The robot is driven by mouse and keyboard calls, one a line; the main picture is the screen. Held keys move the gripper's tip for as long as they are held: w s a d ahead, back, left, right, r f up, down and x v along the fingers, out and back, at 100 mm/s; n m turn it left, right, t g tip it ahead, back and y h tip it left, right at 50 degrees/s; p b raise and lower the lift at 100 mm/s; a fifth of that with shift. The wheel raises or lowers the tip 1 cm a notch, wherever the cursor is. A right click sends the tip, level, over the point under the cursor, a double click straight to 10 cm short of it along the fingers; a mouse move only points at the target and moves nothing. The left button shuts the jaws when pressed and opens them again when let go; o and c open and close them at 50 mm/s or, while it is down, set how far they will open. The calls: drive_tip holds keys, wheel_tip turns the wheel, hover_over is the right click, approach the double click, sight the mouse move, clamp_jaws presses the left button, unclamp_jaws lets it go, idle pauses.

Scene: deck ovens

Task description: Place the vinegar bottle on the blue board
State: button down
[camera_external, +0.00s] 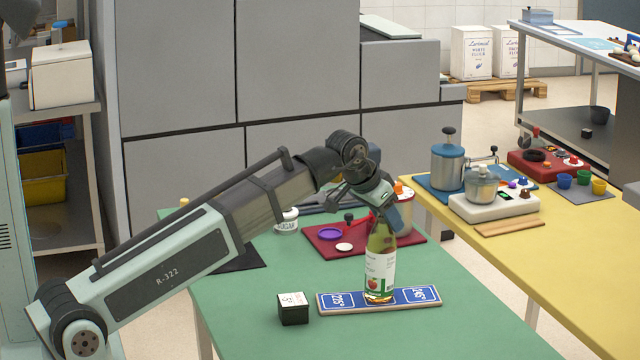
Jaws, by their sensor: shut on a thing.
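The vinegar bottle (380,262) is upright, with a pale label and a red apple on it. My gripper (384,207) is shut on its neck from above. The blue board (415,295) lies on the green table and has white markings. The bottle's base shows against the middle of the board. I cannot tell whether it touches the board or hovers just above it. The bottle's top is hidden by my gripper.
A small black box with a white top (293,308) stands left of the board. Behind is a red tray (322,243) with a purple ring. A white sugar jar (287,220) stands behind my arm. The green table (470,320) is clear at front right.

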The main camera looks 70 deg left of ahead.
drive_tip(key=shift+f, duration=0.1)
drive_tip(key=c, duration=0.7)
unclamp_jaws()
drive_tip(key=v, duration=1.2)
